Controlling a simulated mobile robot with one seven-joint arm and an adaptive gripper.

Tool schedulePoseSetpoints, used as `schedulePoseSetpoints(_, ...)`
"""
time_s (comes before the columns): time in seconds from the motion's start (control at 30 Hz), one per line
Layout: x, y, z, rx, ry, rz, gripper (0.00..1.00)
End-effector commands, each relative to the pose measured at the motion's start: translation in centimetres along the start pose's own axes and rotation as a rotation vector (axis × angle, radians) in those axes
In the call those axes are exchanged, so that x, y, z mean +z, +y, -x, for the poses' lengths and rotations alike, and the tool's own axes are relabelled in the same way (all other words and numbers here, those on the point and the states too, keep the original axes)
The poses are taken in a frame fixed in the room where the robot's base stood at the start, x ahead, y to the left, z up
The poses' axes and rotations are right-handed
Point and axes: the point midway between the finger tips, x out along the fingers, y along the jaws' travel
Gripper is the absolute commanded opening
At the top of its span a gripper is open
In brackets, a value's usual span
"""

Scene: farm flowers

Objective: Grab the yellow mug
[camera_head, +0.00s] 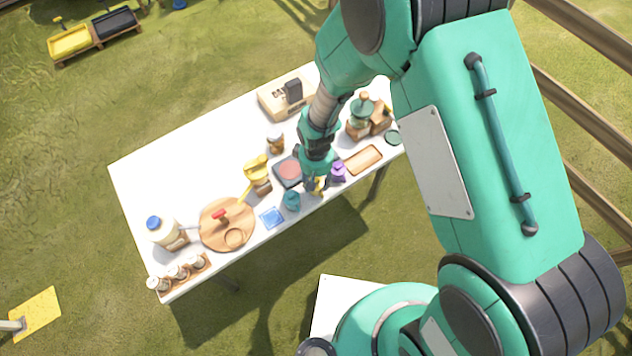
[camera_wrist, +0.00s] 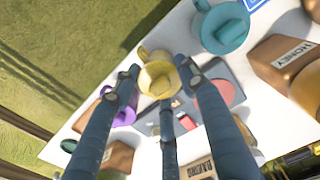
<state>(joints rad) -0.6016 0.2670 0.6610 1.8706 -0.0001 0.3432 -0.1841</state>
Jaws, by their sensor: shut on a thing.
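The yellow mug (camera_wrist: 158,80) is between the fingers of my gripper (camera_wrist: 163,75) in the wrist view, with its handle toward the upper left. My gripper is shut on it. In the head view, only a small part of the yellow mug (camera_head: 319,187) shows below my gripper (camera_head: 314,186), near the front edge of the white table (camera_head: 150,180). My gripper hides the rest. I cannot tell whether the mug touches the table. A teal mug (camera_head: 292,200) stands to its left, and a purple mug (camera_head: 338,172) to its right in the head view.
A scale with a red top (camera_head: 289,170) lies behind the mug. A blue coaster (camera_head: 272,217), a round wooden board (camera_head: 215,235) and a large jar (camera_head: 163,232) are to the left. A wooden tray (camera_head: 363,160) is to the right. The table's back left is clear.

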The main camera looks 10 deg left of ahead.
Motion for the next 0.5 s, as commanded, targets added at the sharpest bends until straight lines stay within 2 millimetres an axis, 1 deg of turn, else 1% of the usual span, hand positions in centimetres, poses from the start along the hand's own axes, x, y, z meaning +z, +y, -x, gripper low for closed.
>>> schedulePoseSetpoints(0.37,-0.1,0.0,3.1,0.000,0.002,0.000,0.13)
schedulePoseSetpoints(0.5,1.5,-0.3,3.1,0.000,0.000,0.000,0.13)
